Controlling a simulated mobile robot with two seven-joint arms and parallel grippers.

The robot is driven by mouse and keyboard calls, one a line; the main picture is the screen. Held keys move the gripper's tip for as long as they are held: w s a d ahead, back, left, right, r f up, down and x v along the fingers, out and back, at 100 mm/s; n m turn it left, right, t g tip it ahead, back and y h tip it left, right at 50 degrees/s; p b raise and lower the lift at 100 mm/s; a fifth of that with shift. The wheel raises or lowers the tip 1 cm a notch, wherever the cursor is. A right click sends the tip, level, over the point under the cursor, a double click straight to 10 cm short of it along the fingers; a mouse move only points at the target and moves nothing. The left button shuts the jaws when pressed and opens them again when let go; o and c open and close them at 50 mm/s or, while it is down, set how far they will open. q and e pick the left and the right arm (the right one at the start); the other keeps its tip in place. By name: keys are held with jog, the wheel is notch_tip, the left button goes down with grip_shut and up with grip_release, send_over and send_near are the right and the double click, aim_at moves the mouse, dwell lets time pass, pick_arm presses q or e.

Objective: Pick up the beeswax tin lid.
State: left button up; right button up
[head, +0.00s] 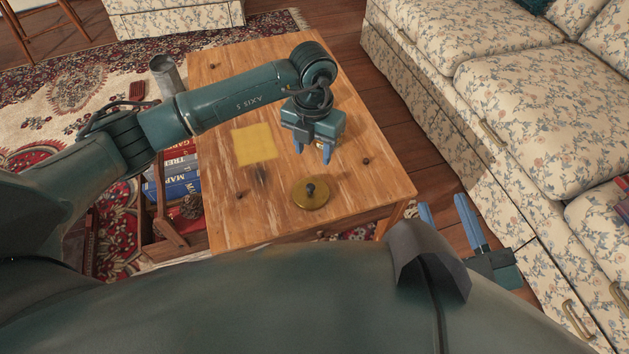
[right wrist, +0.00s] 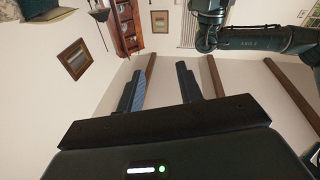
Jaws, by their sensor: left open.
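The beeswax tin lid appears to be the round, brass-coloured disc (head: 302,200) with a dark knob, lying flat near the front edge of the wooden table. My left gripper (head: 313,150) is above the table, behind the lid in the head view. Its blue fingers point down, apart and empty, and it does not touch the lid. My right gripper (head: 449,212) is off the table's front right, near the sofa. Its fingers are spread with nothing between them, as the right wrist view (right wrist: 160,85) also shows.
A yellow square (head: 254,144) lies on the wooden table (head: 347,205), left of my left gripper. A grey metal cylinder (head: 166,75) stands by the left edge. Books (head: 178,178) sit in a wooden holder to the left. A floral sofa (head: 510,85) stands on the right.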

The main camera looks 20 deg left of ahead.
pick_arm(q)
jog(key=b, duration=0.3)
send_over(310, 186)
jog(key=f, duration=0.7)
jog(key=shift+s+d+f, duration=0.1)
jog(key=shift+d+f, duration=0.25)
jog(key=shift+f, duration=0.05)
jog(key=f, duration=0.1)
jog(key=f+b, duration=0.1)
jog(key=f, duration=0.1)
jog(key=f+b, duration=0.1)
jog(key=shift+a+f, duration=0.15)
jog(key=shift+a, duration=0.15)
jog(key=shift+f, duration=0.3)
grip_shut()
pick_arm(e)
jog(key=shift+a+f+m+y, duration=0.15)
jog(key=shift+a+m+y, duration=0.35)
